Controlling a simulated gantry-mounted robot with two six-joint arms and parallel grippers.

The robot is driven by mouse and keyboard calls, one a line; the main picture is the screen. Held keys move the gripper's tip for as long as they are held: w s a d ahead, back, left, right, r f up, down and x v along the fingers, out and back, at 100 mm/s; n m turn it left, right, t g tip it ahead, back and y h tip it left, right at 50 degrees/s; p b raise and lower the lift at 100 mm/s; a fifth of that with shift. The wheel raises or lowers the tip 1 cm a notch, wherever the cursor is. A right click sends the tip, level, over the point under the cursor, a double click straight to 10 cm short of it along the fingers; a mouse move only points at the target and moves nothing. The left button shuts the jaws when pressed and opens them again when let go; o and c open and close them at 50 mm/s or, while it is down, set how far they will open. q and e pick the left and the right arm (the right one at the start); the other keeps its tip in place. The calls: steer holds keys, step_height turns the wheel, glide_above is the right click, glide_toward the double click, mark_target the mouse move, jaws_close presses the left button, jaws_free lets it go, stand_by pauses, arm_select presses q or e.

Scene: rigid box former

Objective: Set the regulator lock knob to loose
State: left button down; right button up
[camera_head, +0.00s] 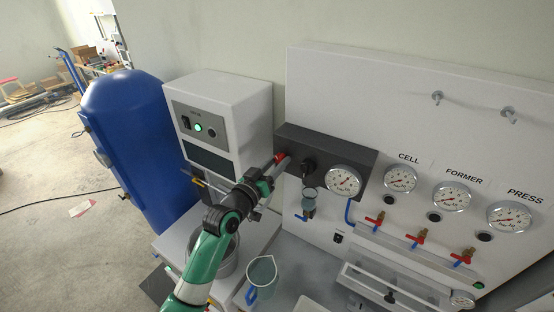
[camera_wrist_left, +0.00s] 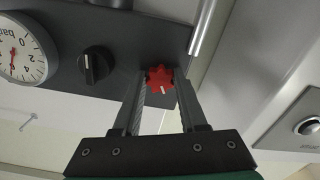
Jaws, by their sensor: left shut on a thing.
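A red star-shaped knob (camera_head: 280,157) sits at the left end of the dark panel (camera_head: 353,156). In the left wrist view the red knob (camera_wrist_left: 158,78) has a short white mark near its lower edge. My left gripper (camera_head: 277,165) reaches it from the left. In the left wrist view my left gripper's fingers (camera_wrist_left: 163,82) are shut on the knob, one on each side. A black knob (camera_wrist_left: 97,67) with a white line is on the same panel, apart from the fingers. My right gripper is in neither view.
A pressure gauge (camera_head: 343,181) is on the same panel, with a clear bowl (camera_head: 309,194) hanging below. Several gauges and red-handled valves (camera_head: 418,237) line the white wall to the right. A grey cabinet (camera_head: 232,97) stands behind my gripper. A jug (camera_head: 262,274) stands below.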

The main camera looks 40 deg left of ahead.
arm_select(q)
steer(key=n+p, duration=0.3)
steer(key=n, duration=0.3)
steer(key=shift+r, duration=0.2)
steer(key=n+p, duration=0.3)
steer(key=n, duration=0.3)
steer(key=shift+f, duration=0.1)
stand_by(0.3)
steer(key=shift+c, duration=2.2)
jaws_free()
steer(key=s+d+p, duration=0.1)
steer(key=s, duration=1)
steer(key=shift+s+d, duration=0.25)
steer(key=shift+d, duration=0.1)
